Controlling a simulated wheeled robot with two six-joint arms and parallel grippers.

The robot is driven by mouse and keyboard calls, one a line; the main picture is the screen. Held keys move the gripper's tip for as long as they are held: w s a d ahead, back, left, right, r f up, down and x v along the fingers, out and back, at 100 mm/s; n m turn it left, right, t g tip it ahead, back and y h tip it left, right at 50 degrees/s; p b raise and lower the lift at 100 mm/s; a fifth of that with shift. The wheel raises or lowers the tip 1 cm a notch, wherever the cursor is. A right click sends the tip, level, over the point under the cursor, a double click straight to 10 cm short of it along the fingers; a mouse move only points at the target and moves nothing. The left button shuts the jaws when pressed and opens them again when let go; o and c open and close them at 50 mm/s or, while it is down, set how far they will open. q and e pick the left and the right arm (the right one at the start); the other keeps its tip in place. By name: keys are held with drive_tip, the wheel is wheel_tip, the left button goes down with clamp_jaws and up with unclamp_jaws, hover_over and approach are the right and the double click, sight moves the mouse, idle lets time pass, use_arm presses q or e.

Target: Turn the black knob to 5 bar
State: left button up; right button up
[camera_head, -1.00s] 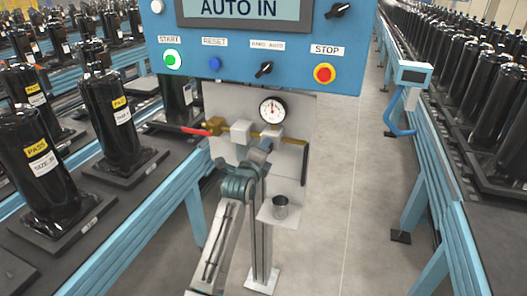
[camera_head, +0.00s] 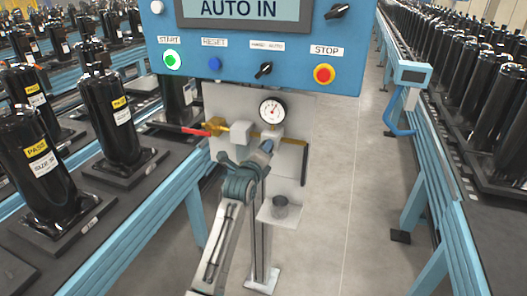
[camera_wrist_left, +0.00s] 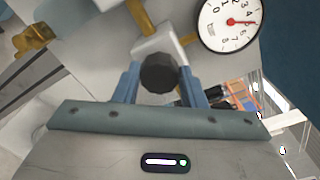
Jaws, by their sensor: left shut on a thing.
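The black knob (camera_wrist_left: 159,73) sits between the two blue fingers of my left gripper (camera_wrist_left: 160,82) in the left wrist view. The fingers are shut on its sides. In the head view my left gripper (camera_head: 264,149) reaches up to the regulator under the gauge, and the knob is hidden there. The round white gauge (camera_head: 272,111) is above the gripper. In the left wrist view the gauge (camera_wrist_left: 229,24) has a red needle pointing between about 4 and 5. My right gripper is not in view.
A red-handled valve (camera_head: 197,131) is to the left.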

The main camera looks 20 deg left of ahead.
use_arm(q)
drive_tip(key=o, duration=1)
drive_tip(key=shift+s, duration=0.1)
drive_tip(key=shift+s+a+r+b, duration=0.1)
drive_tip(key=shift+s+b, duration=1.55)
drive_tip(key=shift+s, duration=3.65)
